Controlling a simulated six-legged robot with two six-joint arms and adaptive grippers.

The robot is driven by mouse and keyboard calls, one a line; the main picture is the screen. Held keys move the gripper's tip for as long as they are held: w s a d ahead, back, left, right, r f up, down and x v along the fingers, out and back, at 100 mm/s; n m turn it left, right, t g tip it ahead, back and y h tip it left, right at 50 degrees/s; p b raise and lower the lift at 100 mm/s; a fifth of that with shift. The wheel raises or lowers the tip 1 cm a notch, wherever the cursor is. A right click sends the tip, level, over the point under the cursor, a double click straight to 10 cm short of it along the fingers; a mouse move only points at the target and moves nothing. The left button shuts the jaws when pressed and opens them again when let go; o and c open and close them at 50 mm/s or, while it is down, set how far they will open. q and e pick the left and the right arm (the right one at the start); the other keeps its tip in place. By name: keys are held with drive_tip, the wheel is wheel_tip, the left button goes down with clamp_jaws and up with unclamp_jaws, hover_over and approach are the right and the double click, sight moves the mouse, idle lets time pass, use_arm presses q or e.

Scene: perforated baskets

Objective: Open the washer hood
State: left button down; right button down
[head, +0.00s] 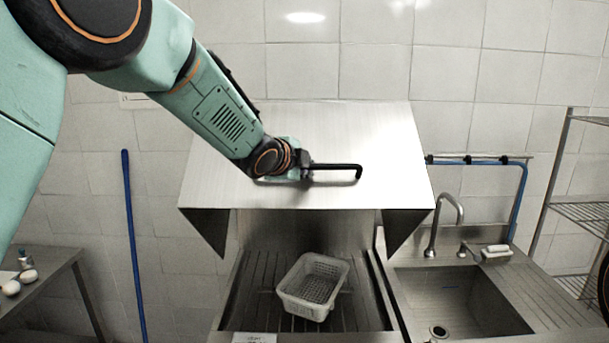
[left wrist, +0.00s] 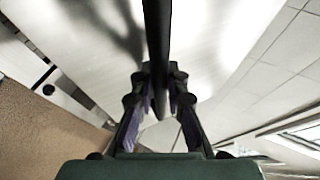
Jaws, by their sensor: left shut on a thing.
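The washer hood (head: 385,135) is a shiny steel cover, raised and tilted above the washer bed (head: 240,300). A black bar handle (head: 345,166) runs across its front face. My left gripper (head: 307,172) is at the left end of the handle. In the left wrist view my left gripper (left wrist: 160,90) has its fingers on either side of the dark handle bar (left wrist: 157,35), shut on it. A white perforated basket (head: 312,285) sits on the washer bed under the hood. My right gripper is not in view.
A sink (head: 460,295) with a faucet (head: 442,220) is to the right of the washer. A wire shelf (head: 580,212) stands at the far right. A side table (head: 45,270) with small white items and a blue pole (head: 132,240) are on the left.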

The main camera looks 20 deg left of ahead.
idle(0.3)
use_arm(q)
drive_tip(key=c, duration=1.3)
unclamp_jaws()
drive_tip(key=shift+w+f, duration=0.1)
drive_tip(key=shift+c, duration=0.2)
drive_tip(key=shift+s, duration=0.2)
drive_tip(key=v, duration=1.1)
drive_tip(key=shift+s+r, duration=0.25)
drive_tip(key=shift+s+r, duration=0.1)
drive_tip(key=shift+s, duration=0.05)
